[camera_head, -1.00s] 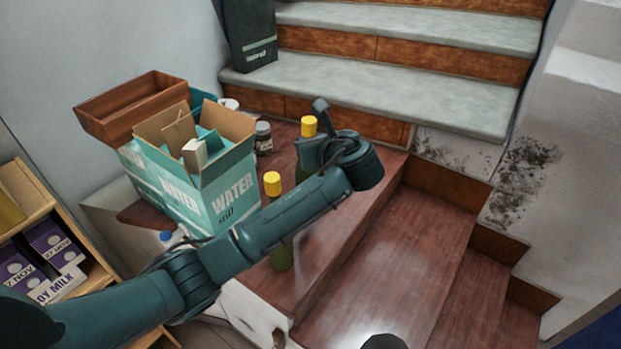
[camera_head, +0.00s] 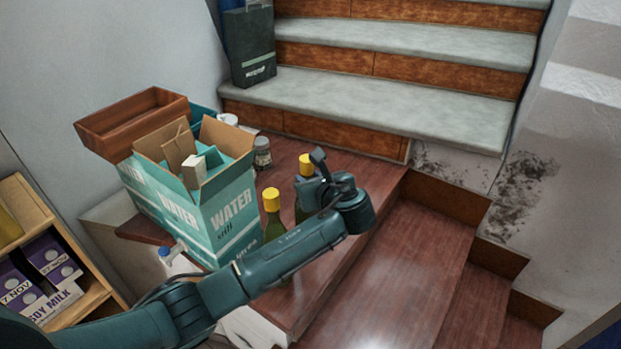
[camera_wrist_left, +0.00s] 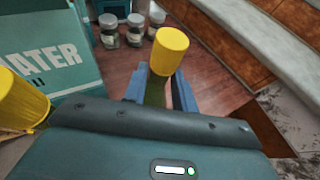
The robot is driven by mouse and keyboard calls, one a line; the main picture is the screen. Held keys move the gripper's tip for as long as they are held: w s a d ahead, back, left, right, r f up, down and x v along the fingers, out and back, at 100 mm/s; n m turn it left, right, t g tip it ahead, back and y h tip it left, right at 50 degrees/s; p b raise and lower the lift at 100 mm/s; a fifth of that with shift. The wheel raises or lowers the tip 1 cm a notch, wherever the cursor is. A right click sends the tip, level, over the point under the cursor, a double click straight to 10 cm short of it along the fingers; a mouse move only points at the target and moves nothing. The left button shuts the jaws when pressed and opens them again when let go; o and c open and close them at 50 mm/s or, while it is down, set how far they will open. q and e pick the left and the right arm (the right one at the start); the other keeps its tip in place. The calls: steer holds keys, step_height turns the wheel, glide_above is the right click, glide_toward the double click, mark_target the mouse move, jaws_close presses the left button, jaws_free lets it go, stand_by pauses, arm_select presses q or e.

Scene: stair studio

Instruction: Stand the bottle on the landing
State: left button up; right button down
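A green bottle with a yellow cap (camera_head: 306,164) is at my left gripper (camera_head: 318,186), over the wooden landing (camera_head: 350,208). In the left wrist view its yellow cap (camera_wrist_left: 170,51) rises between the two fingers of the left gripper (camera_wrist_left: 162,90), which are closed about the bottle below the cap. It looks upright; its base is hidden behind my arm, so I cannot tell whether it touches the landing. A second bottle with a yellow cap (camera_head: 270,199) stands to its left, partly behind my arm. My right gripper is not in view.
A teal water carton (camera_head: 222,208) stands open on the left, beside a brown planter box (camera_head: 130,122). Small jars (camera_head: 262,152) stand behind the bottles. A dark bag (camera_head: 252,48) is on the grey steps (camera_head: 400,100). Wooden steps descend at the right.

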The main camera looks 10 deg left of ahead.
arm_select(q)
steer(key=o, duration=0.3)
steer(key=shift+s+d+r, duration=0.1)
steer(key=shift+r, duration=0.05)
steer(key=v, duration=1.1)
steer(key=shift+s+d+r, duration=0.1)
steer(key=shift+s+d, duration=0.15)
steer(key=shift+s, duration=0.05)
